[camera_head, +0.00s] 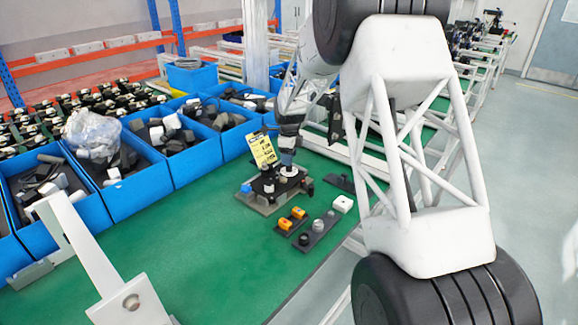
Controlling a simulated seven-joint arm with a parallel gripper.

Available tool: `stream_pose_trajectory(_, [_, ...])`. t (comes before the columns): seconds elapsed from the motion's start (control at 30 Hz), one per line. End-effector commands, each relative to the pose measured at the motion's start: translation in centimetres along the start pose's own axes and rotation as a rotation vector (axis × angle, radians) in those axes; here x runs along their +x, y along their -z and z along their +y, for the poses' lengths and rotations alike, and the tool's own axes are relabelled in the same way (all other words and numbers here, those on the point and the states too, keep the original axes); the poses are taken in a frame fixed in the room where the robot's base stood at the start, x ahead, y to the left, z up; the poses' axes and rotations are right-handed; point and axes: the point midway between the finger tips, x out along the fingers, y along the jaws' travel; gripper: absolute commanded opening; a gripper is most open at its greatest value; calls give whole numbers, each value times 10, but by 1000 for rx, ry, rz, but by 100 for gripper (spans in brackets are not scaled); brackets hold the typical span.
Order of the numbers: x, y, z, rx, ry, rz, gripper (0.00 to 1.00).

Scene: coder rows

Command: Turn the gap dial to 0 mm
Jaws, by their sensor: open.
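A small dark grey fixture (262,201) stands on the green bench top, with a blue knob (246,188) at its left and a white round part (289,171) toward its right. The white round part may be the gap dial, but its marks are too small to read. My gripper (287,163) points down right over this white part. It is open, and its fingertips are small and partly lost against the fixture. I cannot tell whether they touch the part. A yellow card (262,149) with dark print stands behind the fixture, to the left of my gripper.
Blue bins (140,192) of dark and white parts line the bench's back left. The green top (190,260) in front is clear.

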Motion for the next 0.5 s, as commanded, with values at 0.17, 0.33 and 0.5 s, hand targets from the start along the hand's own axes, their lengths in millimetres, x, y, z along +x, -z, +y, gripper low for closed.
stream_pose_trajectory(0.17, [22,0,0,0,-1,0,51])
stream_pose_trajectory(0.33, [36,0,0,0,0,0,51])
stream_pose_trajectory(0.5, [41,0,0,0,1,0,51])
